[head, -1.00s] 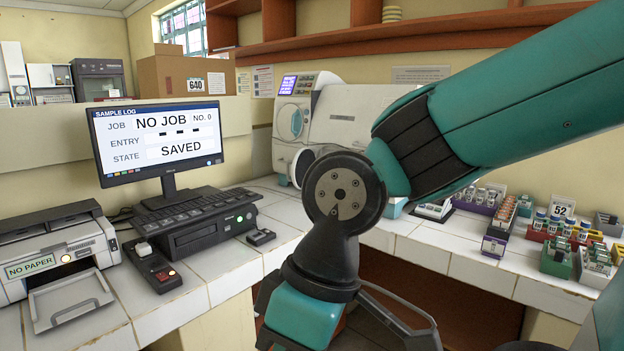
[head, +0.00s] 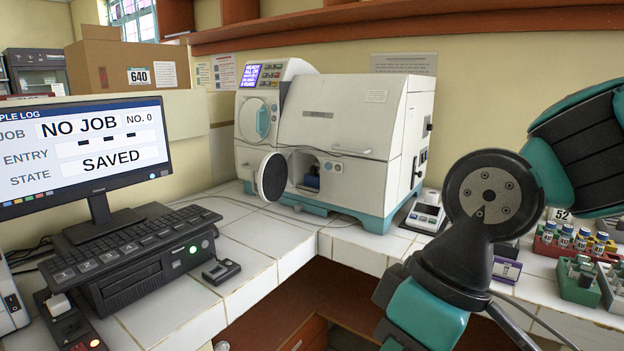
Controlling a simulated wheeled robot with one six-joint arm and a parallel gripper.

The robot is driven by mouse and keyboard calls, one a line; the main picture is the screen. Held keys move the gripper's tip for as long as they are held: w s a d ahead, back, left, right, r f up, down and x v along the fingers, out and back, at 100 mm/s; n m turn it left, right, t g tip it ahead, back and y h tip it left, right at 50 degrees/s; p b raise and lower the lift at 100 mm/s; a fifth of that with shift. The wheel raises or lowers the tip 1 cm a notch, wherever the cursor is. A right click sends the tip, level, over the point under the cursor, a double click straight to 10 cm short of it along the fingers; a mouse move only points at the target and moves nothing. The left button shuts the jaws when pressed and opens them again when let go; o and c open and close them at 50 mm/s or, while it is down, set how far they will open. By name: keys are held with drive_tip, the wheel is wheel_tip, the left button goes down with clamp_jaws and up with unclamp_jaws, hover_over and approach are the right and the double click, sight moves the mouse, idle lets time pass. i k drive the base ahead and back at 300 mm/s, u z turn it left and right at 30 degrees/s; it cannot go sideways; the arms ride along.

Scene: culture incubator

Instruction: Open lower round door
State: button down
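The white and teal incubator (head: 345,115) stands in the corner of the tiled counter, left of my arm. Its upper round door (head: 256,119), with a teal handle, looks shut. The lower round door (head: 271,177) is swung out to the left and shows a dark disc face. My arm fills the lower right, apart from the incubator. My gripper's fingertips are not in view, so its opening and contents cannot be seen.
A monitor (head: 85,150), keyboard (head: 135,235) and black box unit (head: 150,270) stand on the left counter. A small device (head: 427,215) sits right of the incubator. Racks of vials (head: 575,240) are at far right. The tiles before the incubator are mostly clear.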

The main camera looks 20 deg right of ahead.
sight(272, 174)
drive_tip(key=u, duration=0.05)
drive_tip(key=i, duration=0.85)
drive_tip(key=u, duration=0.65)
